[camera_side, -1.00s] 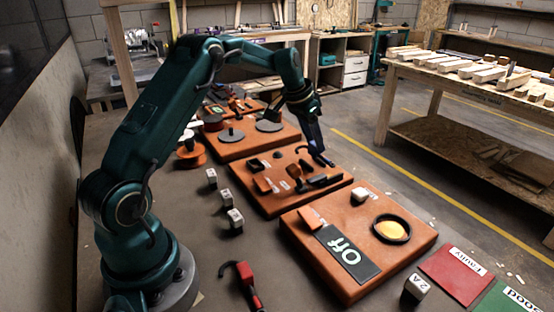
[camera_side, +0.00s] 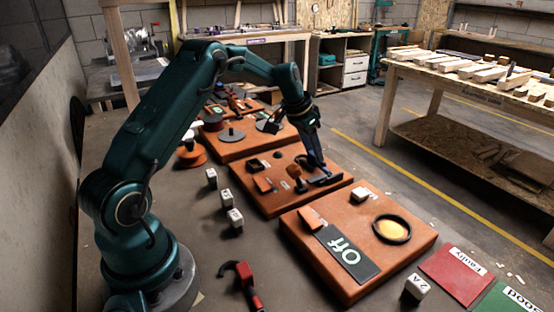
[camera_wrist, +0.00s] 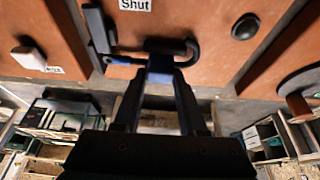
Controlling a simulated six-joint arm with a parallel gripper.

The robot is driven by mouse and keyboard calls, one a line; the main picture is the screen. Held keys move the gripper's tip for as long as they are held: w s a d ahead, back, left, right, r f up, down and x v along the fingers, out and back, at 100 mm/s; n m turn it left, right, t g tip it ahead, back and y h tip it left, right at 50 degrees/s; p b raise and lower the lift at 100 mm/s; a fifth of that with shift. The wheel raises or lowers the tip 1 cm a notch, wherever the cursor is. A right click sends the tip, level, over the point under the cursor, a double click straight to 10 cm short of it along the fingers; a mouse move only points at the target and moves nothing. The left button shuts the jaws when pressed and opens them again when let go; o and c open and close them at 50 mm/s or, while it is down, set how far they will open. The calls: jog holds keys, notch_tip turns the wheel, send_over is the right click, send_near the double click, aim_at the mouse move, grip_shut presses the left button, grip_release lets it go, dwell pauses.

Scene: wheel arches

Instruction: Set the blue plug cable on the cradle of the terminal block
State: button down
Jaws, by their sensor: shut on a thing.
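My gripper (camera_side: 320,167) is low over the right part of the middle orange board. In the wrist view its fingers (camera_wrist: 163,68) are closed on the blue plug cable (camera_wrist: 124,60). A blue stretch shows left of the fingers, and a dark hooked end (camera_wrist: 190,46) curves to the right. A dark upright block (camera_wrist: 97,28), perhaps the terminal block, stands at the left end of the cable. In the side view the dark parts (camera_side: 325,180) under the gripper run together. I cannot tell whether the cable touches the cradle.
The middle orange board (camera_side: 285,204) also carries small orange blocks (camera_side: 264,185). A nearer board has an "Off" panel (camera_side: 346,254) and a black ring (camera_side: 391,229). White labelled cubes (camera_side: 235,219) and a red-handled tool (camera_side: 244,275) lie on the bench.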

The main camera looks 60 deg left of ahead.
jog(key=shift+f, duration=0.1)
jog(key=shift+c, duration=1.9)
grip_release()
